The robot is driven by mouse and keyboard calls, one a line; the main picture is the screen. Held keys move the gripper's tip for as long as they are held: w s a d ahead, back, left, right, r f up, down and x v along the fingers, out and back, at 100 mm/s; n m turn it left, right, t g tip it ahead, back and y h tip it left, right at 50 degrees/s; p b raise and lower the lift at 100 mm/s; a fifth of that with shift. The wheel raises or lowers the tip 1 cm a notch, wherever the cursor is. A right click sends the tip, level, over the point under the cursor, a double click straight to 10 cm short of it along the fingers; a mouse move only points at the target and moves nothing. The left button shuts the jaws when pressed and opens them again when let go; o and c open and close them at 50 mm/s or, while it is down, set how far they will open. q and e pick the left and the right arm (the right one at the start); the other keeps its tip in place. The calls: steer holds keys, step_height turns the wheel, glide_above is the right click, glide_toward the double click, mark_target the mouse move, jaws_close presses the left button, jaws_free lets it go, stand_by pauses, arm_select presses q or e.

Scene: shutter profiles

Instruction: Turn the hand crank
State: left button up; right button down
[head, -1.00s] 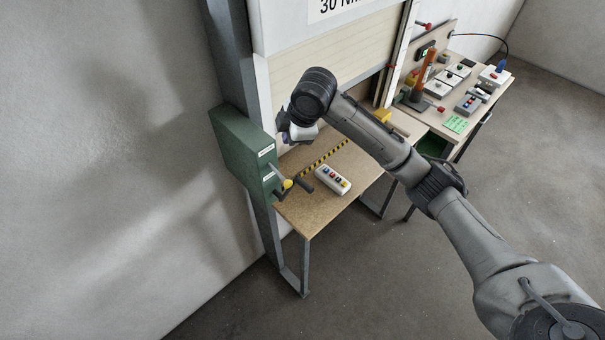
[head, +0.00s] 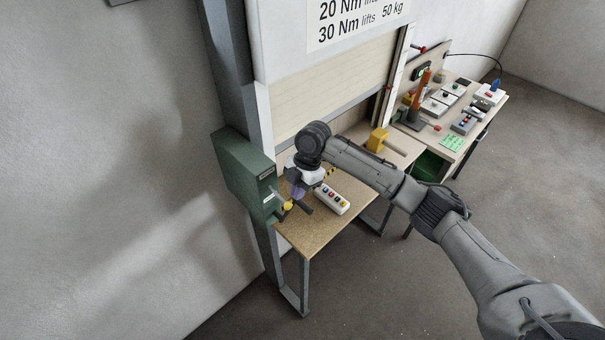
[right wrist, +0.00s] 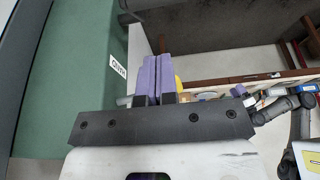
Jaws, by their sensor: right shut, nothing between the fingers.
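The hand crank has a yellow hub (head: 287,206) and a dark handle (head: 304,207). It sits on the front of a green box (head: 243,172) fixed to the door post. My right gripper (head: 297,192) is just above and behind the crank, pointing down, its purple fingers shut and empty. In the right wrist view the shut fingers (right wrist: 155,78) are beside the green box wall (right wrist: 70,90), with a bit of yellow (right wrist: 178,84) behind them. I cannot tell whether they touch the crank. A small purple tip on a dark arm at the right there seems to be my left gripper (right wrist: 238,90).
A wooden table (head: 312,232) stands below the crank, with a white push-button box (head: 331,198) close to the right gripper. A yellow block (head: 377,139) is farther back. A second bench (head: 453,140) with several devices stands at the right. The floor in front is clear.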

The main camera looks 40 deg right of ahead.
mark_target(303, 204)
steer(key=f, duration=0.3)
steer(key=shift+d+f+p, duration=0.15)
steer(key=shift+d+p, duration=0.2)
steer(key=shift+p, duration=0.05)
arm_select(q)
steer(key=shift+d+r, duration=0.2)
steer(key=shift+r, duration=0.5)
arm_select(e)
steer(key=shift+d+f, duration=0.35)
steer(key=shift+f, duration=0.4)
arm_select(q)
steer(key=shift+a, duration=0.2)
